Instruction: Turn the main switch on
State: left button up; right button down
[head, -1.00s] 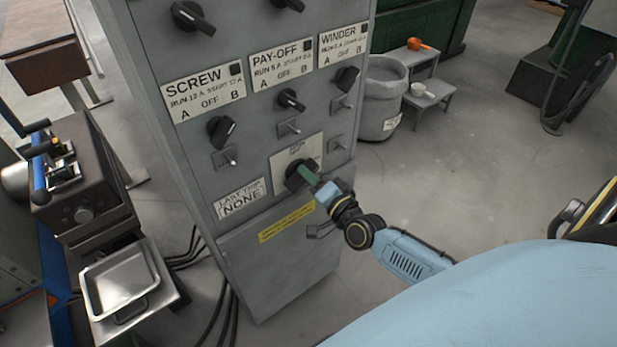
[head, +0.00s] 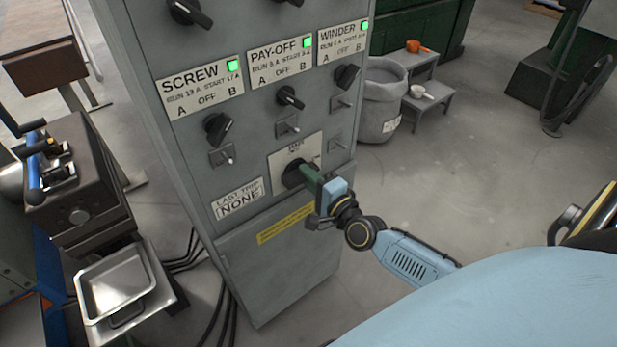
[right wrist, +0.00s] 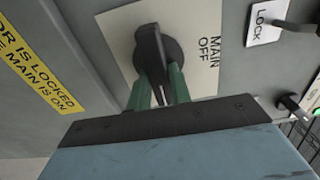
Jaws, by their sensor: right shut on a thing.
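The main switch is a black rotary knob (head: 293,175) on a pale plate (head: 312,148), low on the grey cabinet's front. In the right wrist view the knob (right wrist: 153,52) sits beside the words MAIN and OFF, which appear sideways. My right gripper (head: 310,185) is at the knob, with its green fingers (right wrist: 160,88) shut on the handle from both sides. The fingers hide part of the knob in the head view. Small lamps on the SCREW (head: 232,66), PAY-OFF (head: 307,42) and WINDER (head: 365,25) labels glow green. My left gripper is not in view.
Several selector knobs and small toggles are close above the main switch. A yellow warning strip (head: 285,224) lies below it. A metal tray (head: 116,285) is at the lower left. A grey bin (head: 380,110) and a step stool (head: 430,100) stand behind right. Floor between is clear.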

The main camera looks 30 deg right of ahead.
jog(key=c, duration=1.3)
grip_release()
jog(key=shift+s, duration=0.1)
jog(key=s, duration=0.8)
jog(key=s+d, duration=0.1)
jog(key=s, duration=0.4)
jog(key=shift+s, duration=0.1)
